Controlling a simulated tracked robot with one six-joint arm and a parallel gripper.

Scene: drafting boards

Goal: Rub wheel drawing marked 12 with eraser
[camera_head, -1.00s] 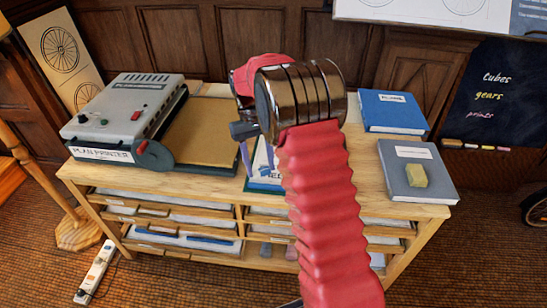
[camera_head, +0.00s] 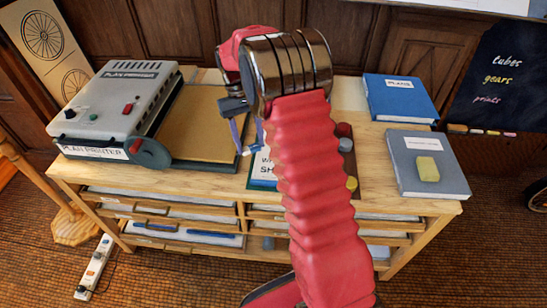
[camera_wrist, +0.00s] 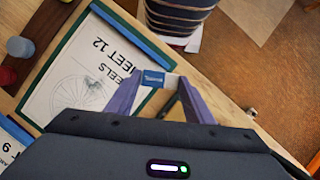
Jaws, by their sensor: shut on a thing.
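In the wrist view, the wheel drawing marked 12 (camera_wrist: 92,72) lies flat in a green and blue frame, upside down to the camera, its grey spoked wheel partly behind my gripper. In the head view, a framed sheet (camera_head: 262,168) near the table's front edge shows part of the same title; my arm hides its number. My gripper (camera_wrist: 160,80) has purple fingers shut on the white eraser with a blue sleeve (camera_wrist: 154,77). The eraser appears just beyond the frame's blue strip in the wrist view; whether it touches anything I cannot tell.
Another sheet marked 9 (camera_wrist: 10,145) lies beside it. A brown tray (camera_head: 348,163) with red, blue and yellow round pieces is right of my arm. The plan printer (camera_head: 120,100) stands left. A blue book (camera_head: 398,100) and a grey book (camera_head: 415,150) bearing a yellow block (camera_head: 428,169) lie right.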

